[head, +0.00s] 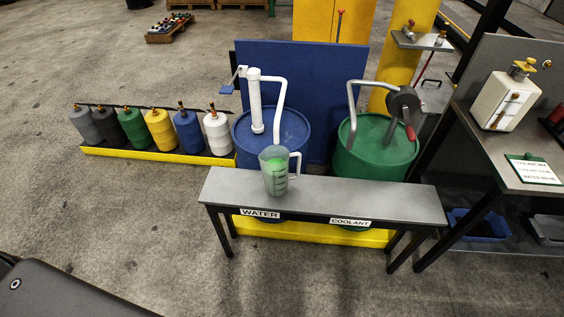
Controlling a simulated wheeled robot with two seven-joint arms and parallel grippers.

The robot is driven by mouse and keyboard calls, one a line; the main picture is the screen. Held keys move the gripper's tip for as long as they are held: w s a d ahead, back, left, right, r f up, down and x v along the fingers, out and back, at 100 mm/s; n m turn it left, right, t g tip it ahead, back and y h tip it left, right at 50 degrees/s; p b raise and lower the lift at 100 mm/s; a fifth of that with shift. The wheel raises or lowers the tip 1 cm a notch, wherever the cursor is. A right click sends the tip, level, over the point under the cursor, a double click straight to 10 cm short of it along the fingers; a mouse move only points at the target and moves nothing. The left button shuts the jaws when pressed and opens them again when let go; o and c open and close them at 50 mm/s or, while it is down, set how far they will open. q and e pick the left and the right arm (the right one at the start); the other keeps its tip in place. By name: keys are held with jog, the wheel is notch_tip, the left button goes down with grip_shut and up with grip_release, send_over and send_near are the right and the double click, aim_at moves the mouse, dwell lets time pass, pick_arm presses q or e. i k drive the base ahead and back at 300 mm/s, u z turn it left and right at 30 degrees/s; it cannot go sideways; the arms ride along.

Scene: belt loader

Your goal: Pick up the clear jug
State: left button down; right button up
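The clear jug (275,178) stands upright on a narrow grey bench (365,197), left of its middle, above the "WATER" label (260,214). It has dark measuring marks, and its handle points right. A patch inside looks green; I cannot tell whether it is liquid or tint. Neither of my grippers is in view.
Behind the bench stand a blue drum (291,133) with a white pump and a green drum (370,155) with a crank pump. Several coloured bottles (160,129) line a yellow tray at left. A side table (515,165) stands right.

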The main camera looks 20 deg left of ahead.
aim_at(274, 160)
jog(key=k, duration=1.25)
jog(key=z, duration=0.45)
jog(key=i, duration=0.25)
jog(key=z, duration=0.85)
jog(key=i, duration=1.5)
jog(key=u, duration=0.95)
jog(key=i, duration=0.45)
jog(key=u, duration=0.6)
